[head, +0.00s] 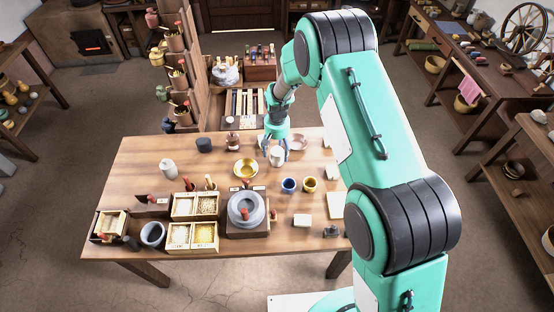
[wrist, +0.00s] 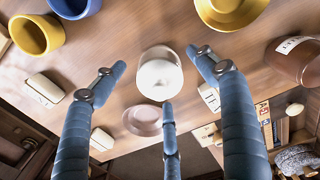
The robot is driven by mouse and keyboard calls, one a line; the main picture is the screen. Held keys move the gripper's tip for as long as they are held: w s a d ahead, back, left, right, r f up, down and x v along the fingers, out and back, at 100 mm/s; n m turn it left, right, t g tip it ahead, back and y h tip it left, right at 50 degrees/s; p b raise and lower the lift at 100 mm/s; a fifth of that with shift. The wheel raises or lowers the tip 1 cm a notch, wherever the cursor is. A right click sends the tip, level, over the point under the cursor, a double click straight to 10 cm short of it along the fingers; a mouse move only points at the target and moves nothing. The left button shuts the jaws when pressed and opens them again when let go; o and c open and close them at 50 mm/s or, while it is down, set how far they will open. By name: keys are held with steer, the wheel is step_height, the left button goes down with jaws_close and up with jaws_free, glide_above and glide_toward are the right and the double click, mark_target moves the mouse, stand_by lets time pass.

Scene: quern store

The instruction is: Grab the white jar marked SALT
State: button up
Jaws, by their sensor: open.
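A white jar (head: 277,157) stands on the wooden table just below my gripper (head: 275,147). In the wrist view the white jar (wrist: 160,76) is between my three spread blue fingers, with clear space around it. My gripper is open and empty. No marking can be read on this jar. Another pale jar or bottle (head: 168,168) stands further left on the table, also with no readable marking. A brown jar (wrist: 300,60) with a white label shows at the right of the wrist view; its writing is not legible.
A brass bowl (head: 245,168), a blue cup (head: 289,185) and a yellow cup (head: 310,184) stand near the white jar. A pinkish dish (head: 298,142) lies close behind it. Wooden boxes (head: 190,236) and a quern (head: 246,209) fill the table's front.

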steer(key=shift+f, duration=0.85)
steer(key=c, duration=1.6)
steer(key=shift+w+r, duration=0.1)
steer(key=shift+r, duration=0.1)
step_height(320, 180, up, 10)
steer(key=shift+f+p, duration=0.15)
steer(key=shift+p, duration=0.4)
